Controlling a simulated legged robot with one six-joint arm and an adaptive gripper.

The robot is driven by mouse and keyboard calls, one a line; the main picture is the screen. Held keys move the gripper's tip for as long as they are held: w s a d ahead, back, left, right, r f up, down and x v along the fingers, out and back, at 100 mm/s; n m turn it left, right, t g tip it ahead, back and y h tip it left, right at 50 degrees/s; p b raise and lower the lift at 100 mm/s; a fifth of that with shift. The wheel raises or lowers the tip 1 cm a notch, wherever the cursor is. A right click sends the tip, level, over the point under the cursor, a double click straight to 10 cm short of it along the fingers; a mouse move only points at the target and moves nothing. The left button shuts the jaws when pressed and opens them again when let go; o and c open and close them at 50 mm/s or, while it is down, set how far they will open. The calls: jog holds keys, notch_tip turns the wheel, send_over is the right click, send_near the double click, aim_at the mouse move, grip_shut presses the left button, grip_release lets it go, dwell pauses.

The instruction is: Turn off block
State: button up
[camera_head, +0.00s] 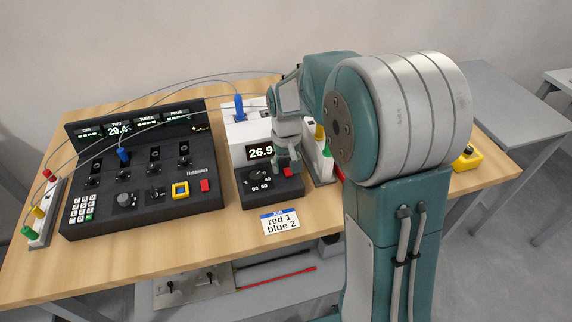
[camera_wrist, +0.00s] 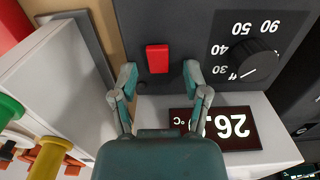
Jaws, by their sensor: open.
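The heating block is a white unit with a black front panel (camera_head: 258,198) on the wooden table, shown upside down in the wrist view. Its display (camera_head: 260,152) reads 26.9; the wrist view display (camera_wrist: 220,127) shows "26" and "°C", with the rest hidden. The panel has a round black knob (camera_head: 259,177) with a temperature scale. Beside it is a red rectangular switch (camera_head: 288,172), also in the wrist view (camera_wrist: 157,58). My gripper (camera_wrist: 160,77) is open and empty, its fingertips either side of the switch's near end. Whether they touch the panel I cannot tell.
A black multi-channel console (camera_head: 140,165) with cables stands left of the block. A label card (camera_head: 280,222) reading "red 1, blue 2" lies in front. A white strip with coloured plugs (camera_head: 321,150) stands close right. A yellow box with a button (camera_head: 466,159) is at the right edge.

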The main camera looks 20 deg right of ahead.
aim_at(286, 168)
notch_tip(286, 168, up, 12)
dwell(0.4)
dwell(0.3)
jog(key=s+r+t, duration=0.2)
jog(key=s+t, duration=0.3)
jog(key=s, duration=1.7)
jog(key=shift+s+t, duration=0.2)
jog(key=shift+t, duration=0.1)
jog(key=shift+r, duration=0.1)
